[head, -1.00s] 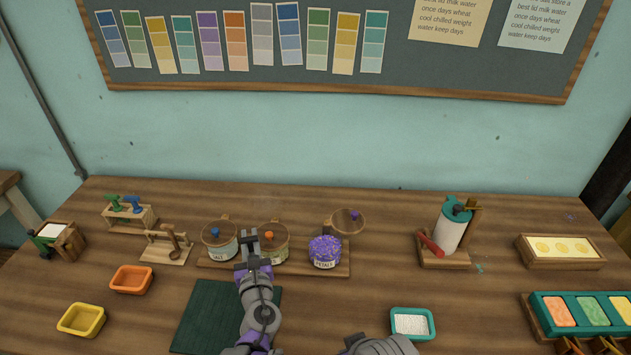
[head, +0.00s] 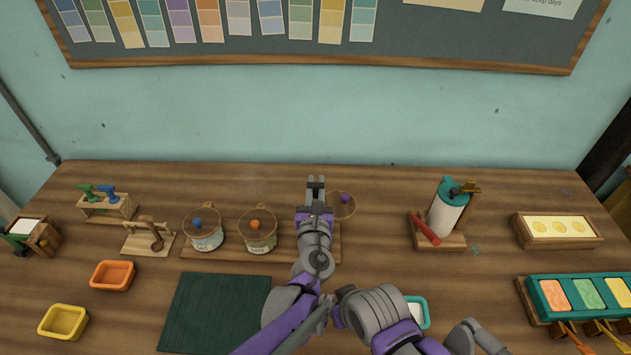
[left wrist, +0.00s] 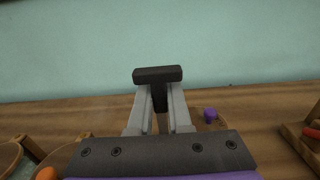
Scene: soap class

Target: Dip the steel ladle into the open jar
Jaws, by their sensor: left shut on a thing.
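My left gripper (head: 316,184) is shut on the dark T-shaped handle (left wrist: 158,75), which stands between its fingers in the left wrist view. I take this for the ladle's handle; its steel bowl is hidden. The open jar, purple-topped and labelled petals a moment ago, is now hidden behind my left gripper and wrist in the head view. Its round lid (head: 342,208) with a purple knob (left wrist: 209,113) stands open at the right of the gripper. I cannot tell whether the ladle is inside the jar.
Two lidded jars, with a blue knob (head: 197,222) and an orange knob (head: 255,225), stand left on the same wooden board (head: 282,245). A teal-topped bottle (head: 448,212) stands at the right. A dark green mat (head: 215,312) lies in front, bare.

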